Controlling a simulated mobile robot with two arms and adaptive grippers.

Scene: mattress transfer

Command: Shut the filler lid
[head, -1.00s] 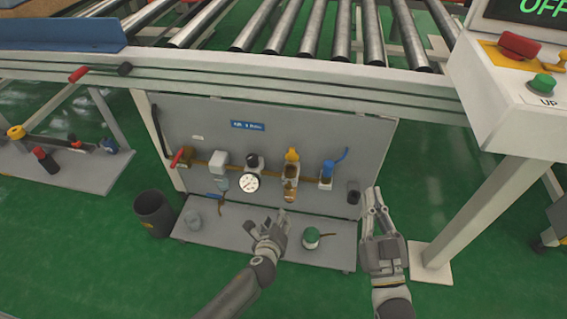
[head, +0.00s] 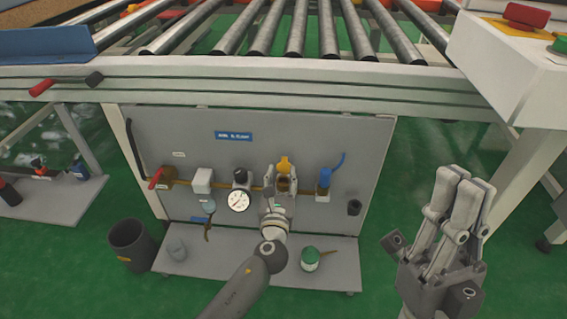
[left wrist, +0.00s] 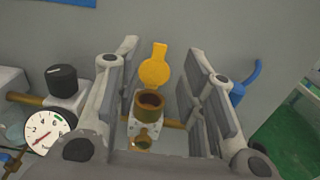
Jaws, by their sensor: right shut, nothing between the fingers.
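The yellow filler lid (head: 284,163) stands raised at the back of a brown filler cup on the grey panel. In the left wrist view the lid (left wrist: 155,66) is upright behind the open round mouth of the filler cup (left wrist: 149,103). My left gripper (head: 282,181) is at the filler. Its fingers (left wrist: 160,95) are spread wide to either side of the cup and lid, with clear gaps. The cup's lower part is partly hidden by this gripper in the head view. My right gripper (head: 462,185) is shut and empty, pointing up, off to the right of the panel.
Left of the filler are a pressure gauge (head: 238,201) and a black knob (left wrist: 62,78). A blue-handled valve (head: 324,182) is close on the right. A green-lidded can (head: 310,259) stands on the shelf below. Rollers (head: 265,35) run above the panel.

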